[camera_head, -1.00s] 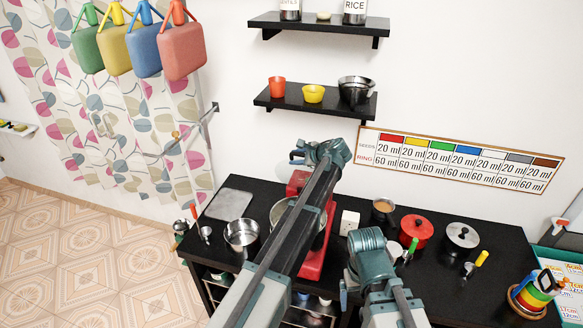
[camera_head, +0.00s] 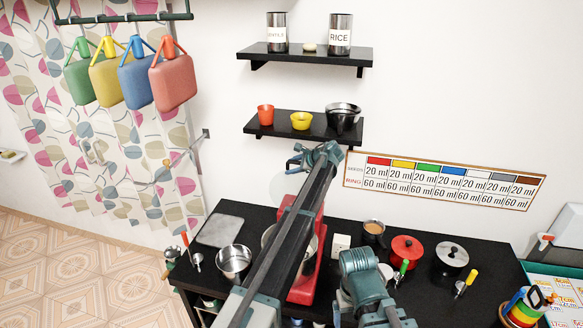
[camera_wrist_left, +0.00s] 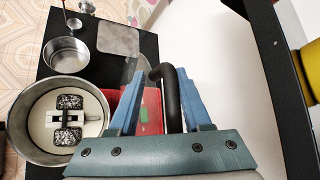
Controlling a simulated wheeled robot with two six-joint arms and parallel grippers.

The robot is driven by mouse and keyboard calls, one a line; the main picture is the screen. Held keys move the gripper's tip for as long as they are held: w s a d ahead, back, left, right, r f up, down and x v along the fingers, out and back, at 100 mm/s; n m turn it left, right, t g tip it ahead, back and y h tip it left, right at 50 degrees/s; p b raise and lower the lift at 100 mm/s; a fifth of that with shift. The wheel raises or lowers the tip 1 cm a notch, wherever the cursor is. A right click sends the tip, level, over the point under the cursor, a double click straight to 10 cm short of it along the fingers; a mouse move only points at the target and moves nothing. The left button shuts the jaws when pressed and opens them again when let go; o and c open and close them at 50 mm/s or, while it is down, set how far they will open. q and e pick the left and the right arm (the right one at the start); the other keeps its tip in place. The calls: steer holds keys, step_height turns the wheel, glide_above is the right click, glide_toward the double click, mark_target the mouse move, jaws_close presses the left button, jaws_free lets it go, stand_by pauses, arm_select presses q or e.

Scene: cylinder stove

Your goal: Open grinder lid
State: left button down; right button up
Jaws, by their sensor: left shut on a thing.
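The red grinder (camera_head: 308,285) stands on the black counter, partly hidden behind my left arm. Its metal bowl (camera_wrist_left: 18,150) is uncovered in the left wrist view, with a pale inside and dark speckled rollers. My left gripper (camera_head: 297,163) is up above the grinder, below the lower shelf. In the left wrist view its blue fingers (camera_wrist_left: 160,80) are shut on a curved black handle (camera_wrist_left: 171,100). A pale see-through disc (camera_head: 285,189), which looks like the lid, stands tilted up beneath the gripper. My right gripper is hidden; only its arm shows.
The lower shelf (camera_head: 283,132) with cups and a bowl is close above my left gripper. A white box (camera_head: 341,243) is right of the grinder.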

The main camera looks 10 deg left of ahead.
arm_select(q)
steer(key=shift+d+f, duration=0.1)
steer(key=shift+f, duration=0.1)
steer(key=c, duration=0.8)
jaws_free()
steer(key=shift+w, duration=0.15)
steer(key=shift+w+f, duration=0.25)
steer(key=shift+s, duration=0.1)
arm_select(e)
steer(key=shift+w+f, duration=0.15)
steer(key=shift+w, duration=0.15)
arm_select(q)
steer(key=shift+s+r, duration=0.1)
steer(key=shift+r, duration=0.05)
arm_select(e)
steer(key=shift+s+a, duration=0.1)
arm_select(q)
steer(key=shift+s+d+r+p, duration=0.1)
steer(key=shift+r+p, duration=0.15)
steer(key=shift+p, duration=0.1)
steer(key=s+d, duration=0.2)
steer(key=d, duration=0.2)
steer(key=s+d, duration=0.2)
steer(key=d, duration=0.2)
steer(key=s+d+r+p, duration=0.1)
steer(key=s+d, duration=0.2)
steer(key=d, duration=0.1)
arm_select(e)
steer(key=shift+r, duration=0.85)
